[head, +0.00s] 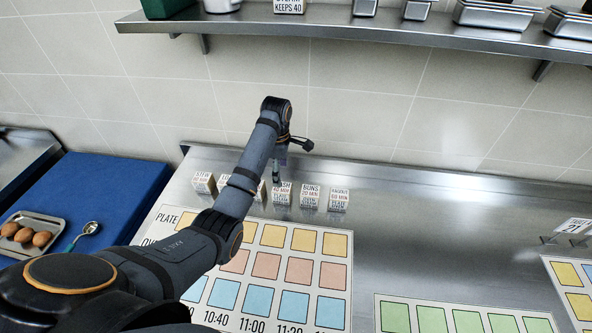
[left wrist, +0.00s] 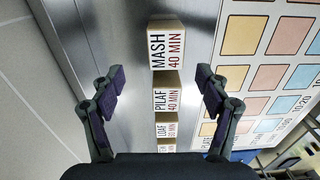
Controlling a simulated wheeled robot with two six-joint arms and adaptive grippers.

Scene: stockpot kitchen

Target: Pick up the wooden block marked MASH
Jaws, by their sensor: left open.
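The wooden block marked MASH (left wrist: 167,46) shows its label "MASH 40 MIN" in the left wrist view, at the far end of a row of blocks. In the head view the MASH block (head: 281,196) stands on the steel counter, its top partly covered by my gripper. My left gripper (left wrist: 157,76) is open and empty, its fingers spread on either side of the row. In the left wrist view the MASH block appears just beyond the fingertips, and the block marked PILAF (left wrist: 167,98) lies between the fingers. My right gripper is in neither view.
Blocks marked LOAF (left wrist: 166,128) and BUNS (head: 310,197) stand in the same row, with small gaps. A chart with coloured squares (head: 327,222) lies in front. A tiled wall is behind, with a steel shelf (head: 385,35) above. A blue board (head: 115,185) lies at left.

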